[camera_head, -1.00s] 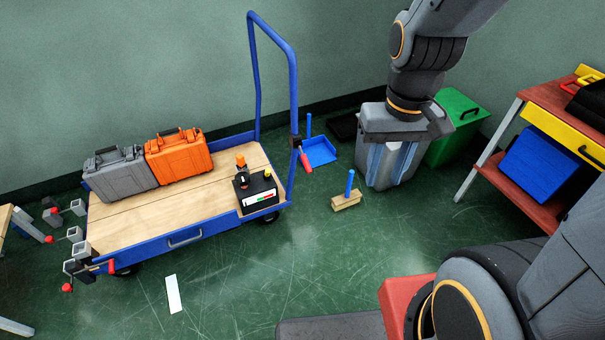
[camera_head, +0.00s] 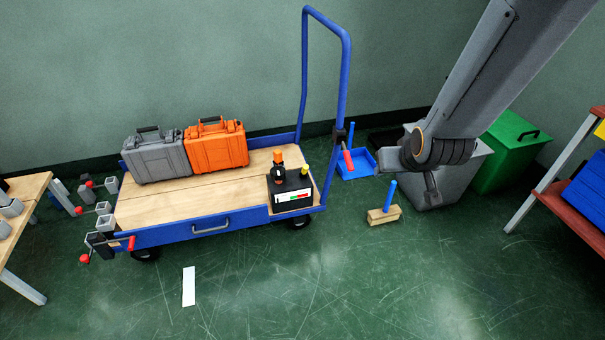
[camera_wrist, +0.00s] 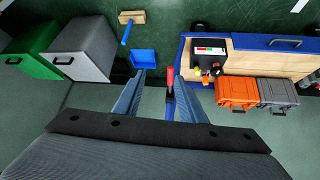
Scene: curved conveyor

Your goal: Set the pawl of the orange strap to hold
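No orange strap or pawl can be made out. On the trolley (camera_head: 205,232) stands a black box (camera_head: 291,193) with an orange-topped black knob (camera_head: 278,160), a yellow knob (camera_head: 305,170) and a white, red and green label. The box also shows in the wrist view (camera_wrist: 208,62). A red lever (camera_head: 347,160) sits on the trolley's blue handle post; it appears between my fingers in the wrist view (camera_wrist: 170,76). My gripper (camera_wrist: 162,76) is open, with nothing between its fingertips. In the head view its end (camera_head: 432,187) hangs right of the trolley, apart from the box.
An orange case (camera_head: 217,147) and a grey case (camera_head: 157,157) stand on the trolley. A blue dustpan (camera_head: 357,165), a brush (camera_head: 384,214), a grey bin (camera_head: 455,180) and a green bin (camera_head: 512,150) are to the right. Clamps hang at the trolley's left end.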

